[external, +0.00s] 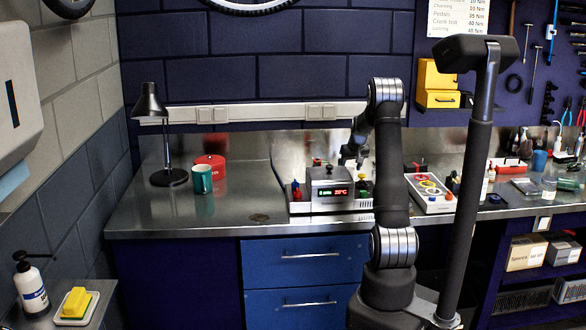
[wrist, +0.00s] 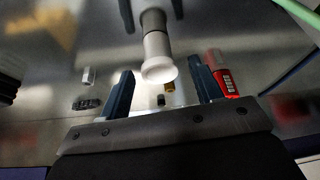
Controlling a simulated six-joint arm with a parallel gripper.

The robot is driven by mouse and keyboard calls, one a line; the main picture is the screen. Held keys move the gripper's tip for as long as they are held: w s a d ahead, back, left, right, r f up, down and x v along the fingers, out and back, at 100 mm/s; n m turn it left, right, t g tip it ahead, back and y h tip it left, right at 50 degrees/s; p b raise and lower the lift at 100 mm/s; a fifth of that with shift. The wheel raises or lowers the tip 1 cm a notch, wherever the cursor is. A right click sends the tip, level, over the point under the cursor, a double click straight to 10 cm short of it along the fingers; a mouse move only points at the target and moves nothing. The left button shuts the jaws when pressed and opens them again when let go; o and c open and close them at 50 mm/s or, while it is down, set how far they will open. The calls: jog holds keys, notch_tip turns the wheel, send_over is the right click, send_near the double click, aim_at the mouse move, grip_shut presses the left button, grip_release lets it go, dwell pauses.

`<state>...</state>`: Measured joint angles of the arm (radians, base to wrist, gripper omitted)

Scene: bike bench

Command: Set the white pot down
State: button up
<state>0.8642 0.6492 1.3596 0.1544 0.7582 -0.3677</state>
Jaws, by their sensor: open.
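In the wrist view a white, round-ended pot-like thing (wrist: 158,60) shows between the fingers, with a darker grey stem or body above it. I cannot tell whether it stands on a surface or touches a finger. My gripper (wrist: 161,75) is open, with one dark blue finger on each side of it. I cannot make out the white pot in the external view.
A green mug (external: 202,180), a red tin (external: 211,165) and a black lamp (external: 152,130) stand on the left of the steel bench (external: 245,200). A tray with coloured rings (external: 431,192) lies right of my arm. Bare steel shows between mug and device.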

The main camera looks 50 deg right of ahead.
jog(key=v, duration=1)
jog(key=shift+r, duration=0.2)
jog(key=x, duration=1.2)
jog(key=shift+f, duration=0.35)
notch_tip(320, 180, up, 3)
jog(key=shift+r, duration=0.75)
